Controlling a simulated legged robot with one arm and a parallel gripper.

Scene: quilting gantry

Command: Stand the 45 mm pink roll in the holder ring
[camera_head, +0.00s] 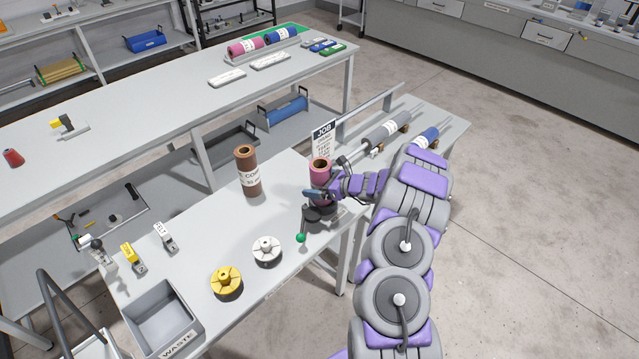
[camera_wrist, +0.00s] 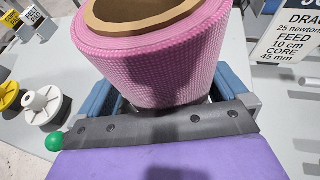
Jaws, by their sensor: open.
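The pink roll (camera_head: 320,172) stands upright at the dark holder on the bench, its brown core opening facing up. In the wrist view the pink roll (camera_wrist: 155,55) fills the upper middle, close in front of my gripper (camera_wrist: 175,100). My gripper (camera_head: 318,194) is at the roll's lower part, with its blue fingers open on either side. The holder ring (camera_head: 322,208) is mostly hidden by my gripper and the roll, so I cannot tell how the roll's bottom sits in it. A green-knobbed lever (camera_head: 301,237) sticks out from the holder towards the front.
A brown roll (camera_head: 248,172) stands left of the holder. A white hub (camera_head: 266,250), a yellow hub (camera_head: 226,281) and a grey waste bin (camera_head: 162,318) are nearer the front. A job sign (camera_head: 323,139) stands behind the pink roll. The bench between brown roll and hubs is clear.

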